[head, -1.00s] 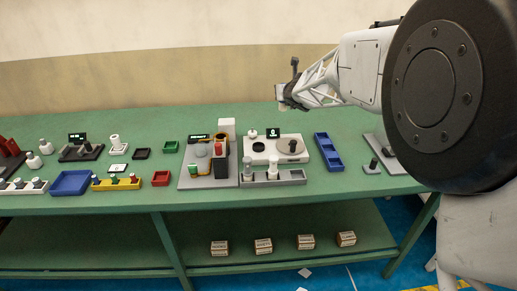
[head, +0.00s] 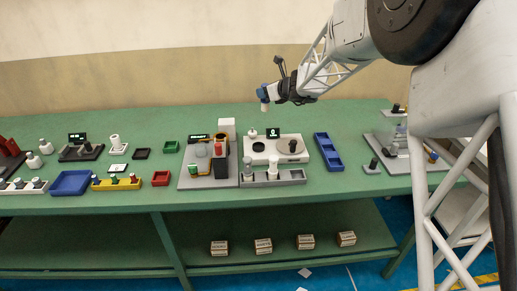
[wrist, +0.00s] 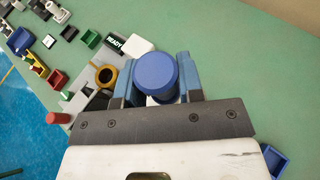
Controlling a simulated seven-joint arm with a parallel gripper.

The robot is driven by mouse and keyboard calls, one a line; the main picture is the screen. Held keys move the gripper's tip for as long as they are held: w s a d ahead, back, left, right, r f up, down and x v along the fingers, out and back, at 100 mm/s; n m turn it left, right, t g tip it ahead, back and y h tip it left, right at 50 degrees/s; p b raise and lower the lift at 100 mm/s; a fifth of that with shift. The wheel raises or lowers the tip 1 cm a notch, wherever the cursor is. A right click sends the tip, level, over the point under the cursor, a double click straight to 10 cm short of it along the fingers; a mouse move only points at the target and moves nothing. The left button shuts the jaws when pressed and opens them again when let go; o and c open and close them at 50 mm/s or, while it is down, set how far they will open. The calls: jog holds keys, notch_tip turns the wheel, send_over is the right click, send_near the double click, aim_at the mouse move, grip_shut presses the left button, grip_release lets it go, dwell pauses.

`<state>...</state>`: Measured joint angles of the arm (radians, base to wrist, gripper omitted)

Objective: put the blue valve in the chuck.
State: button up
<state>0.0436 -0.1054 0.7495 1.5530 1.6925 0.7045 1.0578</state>
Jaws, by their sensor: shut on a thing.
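The blue valve is a cylinder with a blue cap (wrist: 155,70) and a white lower part. In the head view, the blue valve (head: 263,96) hangs upright in the air, above the back of the table. My gripper (wrist: 157,82) is shut on it, with a blue finger on each side; it also shows in the head view (head: 275,93). An orange ring with a dark opening (wrist: 105,76) sits on the grey station by the READY display (wrist: 115,42); it looks like the chuck. In the wrist view it is left of the valve, apart from it.
The station also bears a red-topped post (wrist: 58,118) and a white block (head: 227,127). A white scale-like unit (head: 258,157) stands to its right, then a blue tray (head: 327,152). A yellow rack (head: 102,186) with several valves is at left. The table's back strip is clear.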

jog(key=s+a+f+n+g+y, duration=0.3)
jog(key=s+n+g, duration=0.1)
jog(key=s+n, duration=0.1)
jog(key=shift+s+f+g, duration=0.2)
jog(key=shift+g, duration=0.2)
jog(key=shift+y, duration=0.3)
send_over(258, 148)
notch_tip(258, 148, down, 6)
jog(key=shift+f, duration=0.15)
dwell(0.4)
jog(key=shift+w, duration=0.1)
jog(key=shift+f, duration=1.85)
jog(key=shift+f, duration=0.1)
